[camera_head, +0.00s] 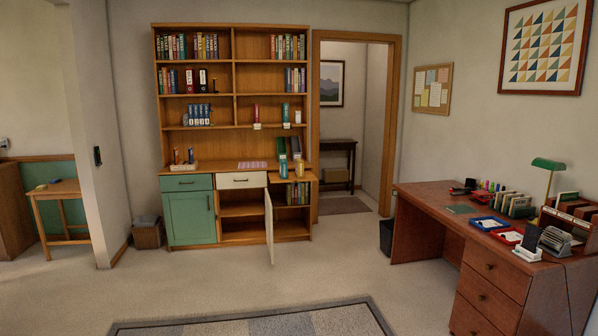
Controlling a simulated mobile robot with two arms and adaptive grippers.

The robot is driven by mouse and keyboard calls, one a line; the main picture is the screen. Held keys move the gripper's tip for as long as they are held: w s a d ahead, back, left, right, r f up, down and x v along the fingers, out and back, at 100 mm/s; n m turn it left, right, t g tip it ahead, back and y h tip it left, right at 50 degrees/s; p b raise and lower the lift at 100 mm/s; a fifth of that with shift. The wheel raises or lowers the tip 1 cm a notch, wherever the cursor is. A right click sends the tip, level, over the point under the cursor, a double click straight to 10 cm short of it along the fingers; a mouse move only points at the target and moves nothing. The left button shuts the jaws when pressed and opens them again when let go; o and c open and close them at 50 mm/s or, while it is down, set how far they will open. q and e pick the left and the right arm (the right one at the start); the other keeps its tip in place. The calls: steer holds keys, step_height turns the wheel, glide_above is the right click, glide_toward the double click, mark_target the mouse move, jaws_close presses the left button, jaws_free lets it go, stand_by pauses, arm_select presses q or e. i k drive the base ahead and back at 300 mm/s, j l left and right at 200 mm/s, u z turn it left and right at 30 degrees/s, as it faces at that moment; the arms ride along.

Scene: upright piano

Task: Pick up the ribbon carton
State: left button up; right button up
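I cannot pick out the ribbon carton with certainty; the small items are too far off to read. Small upright items in yellow, red, green and white stand on the bookcase's middle shelf and its counter, among them a yellow one (300,168) at the counter's right end. The desk (500,277) at the right holds a grey machine (555,241) and small items, some too small to name. Neither of my grippers is in view.
The wooden bookcase (234,90) has a white cabinet door (269,228) standing open into the room. A bin (386,237) stands beside the desk. A wooden table (57,190) is at the left. The floor and grey rug (260,328) in front are clear.

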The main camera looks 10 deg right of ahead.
mark_target(299, 163)
steer(key=i+z, duration=0.25)
steer(key=i, duration=3.7)
